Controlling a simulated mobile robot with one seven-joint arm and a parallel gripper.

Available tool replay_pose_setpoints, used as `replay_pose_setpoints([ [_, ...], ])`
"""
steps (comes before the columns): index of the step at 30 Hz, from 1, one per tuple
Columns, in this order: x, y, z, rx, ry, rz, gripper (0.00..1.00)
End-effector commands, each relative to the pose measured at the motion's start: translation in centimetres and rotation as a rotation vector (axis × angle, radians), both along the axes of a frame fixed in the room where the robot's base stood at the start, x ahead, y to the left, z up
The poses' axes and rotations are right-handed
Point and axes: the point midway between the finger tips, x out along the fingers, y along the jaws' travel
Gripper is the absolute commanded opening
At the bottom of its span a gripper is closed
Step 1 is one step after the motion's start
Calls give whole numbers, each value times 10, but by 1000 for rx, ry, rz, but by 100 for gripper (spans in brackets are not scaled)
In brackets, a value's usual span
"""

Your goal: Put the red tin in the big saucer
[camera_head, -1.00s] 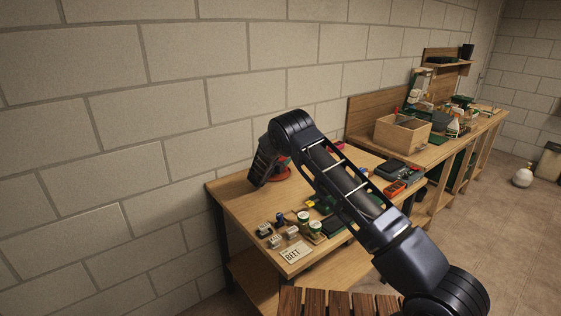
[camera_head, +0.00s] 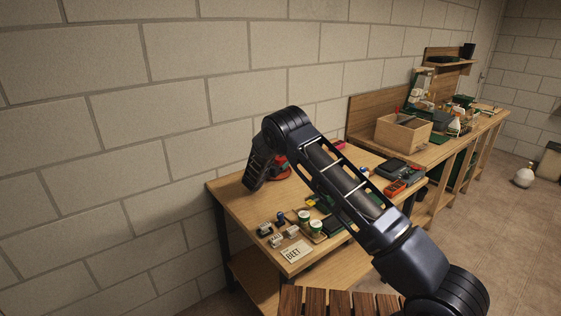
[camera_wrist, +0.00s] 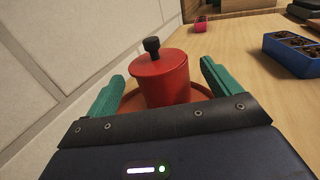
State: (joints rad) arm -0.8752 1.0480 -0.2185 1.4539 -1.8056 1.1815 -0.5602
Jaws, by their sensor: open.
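The red tin (camera_wrist: 161,80), upright with a dark lid knob, stands in the terracotta saucer (camera_wrist: 213,92) in the wrist view. The rim shows on both sides of it; its base is hidden behind my gripper's body. My gripper (camera_wrist: 162,84) is open, one green finger on each side of the tin, with visible gaps between. In the head view my arm covers part of the red tin and saucer (camera_head: 284,175) at the back left of the near bench.
A blue tray (camera_wrist: 295,50) with dark cells lies to the right, and a small pink-red pot (camera_wrist: 200,24) stands behind. The block wall (camera_wrist: 60,40) is close on the left. Labels, jars and a BEET card (camera_head: 295,252) occupy the bench front.

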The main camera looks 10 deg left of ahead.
Motion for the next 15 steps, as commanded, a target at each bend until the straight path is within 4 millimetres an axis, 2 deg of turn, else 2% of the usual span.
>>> replay_pose_setpoints([
  [1,-11,5,0,-1,2,3,89],
  [6,-40,17,0,-2,1,2,89],
  [15,-67,27,0,-1,-1,0,89],
])
